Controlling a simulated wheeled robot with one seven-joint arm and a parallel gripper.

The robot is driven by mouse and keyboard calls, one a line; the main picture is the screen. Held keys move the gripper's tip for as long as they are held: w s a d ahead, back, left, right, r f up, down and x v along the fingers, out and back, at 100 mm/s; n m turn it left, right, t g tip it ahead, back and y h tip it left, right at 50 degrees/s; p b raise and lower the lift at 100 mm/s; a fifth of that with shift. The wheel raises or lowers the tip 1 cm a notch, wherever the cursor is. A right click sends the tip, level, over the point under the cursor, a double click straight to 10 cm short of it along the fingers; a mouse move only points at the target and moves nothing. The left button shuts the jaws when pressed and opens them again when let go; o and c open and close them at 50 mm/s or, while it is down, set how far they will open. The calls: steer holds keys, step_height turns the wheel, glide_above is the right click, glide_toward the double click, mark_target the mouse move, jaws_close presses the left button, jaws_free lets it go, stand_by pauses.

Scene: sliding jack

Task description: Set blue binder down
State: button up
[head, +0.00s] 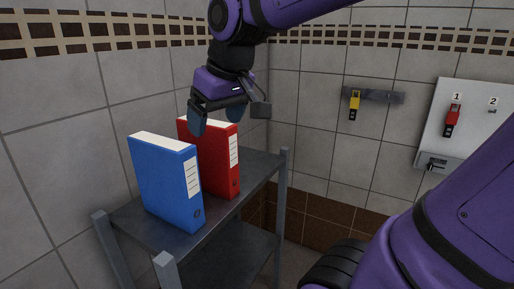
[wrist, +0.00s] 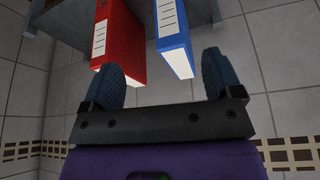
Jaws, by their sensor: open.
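The blue binder (head: 168,182) stands upright on the top of a grey metal shelf (head: 134,216), at its near end. It also shows in the wrist view (wrist: 172,32), right of centre. A red binder (head: 218,160) stands upright beside it, farther back, with a gap between them; it shows in the wrist view (wrist: 120,40) too. My gripper (head: 218,118) is open and empty, above the binders and close to the top of the red one. In the wrist view its two fingers (wrist: 162,78) are spread wide, with nothing held between them.
Tiled walls stand close behind the shelf and to its left. A yellow-handled item (head: 354,104) hangs from a rail on the far wall. The shelf top has free room beyond the red binder.

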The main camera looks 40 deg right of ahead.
steer(key=s+d+f+m, duration=0.1)
steer(key=s+f, duration=0.2)
steer(key=s, duration=0.6)
steer(key=shift+s+d+f+t, duration=0.3)
steer(key=shift+s+d+f, duration=0.05)
steer(key=shift+f, duration=0.05)
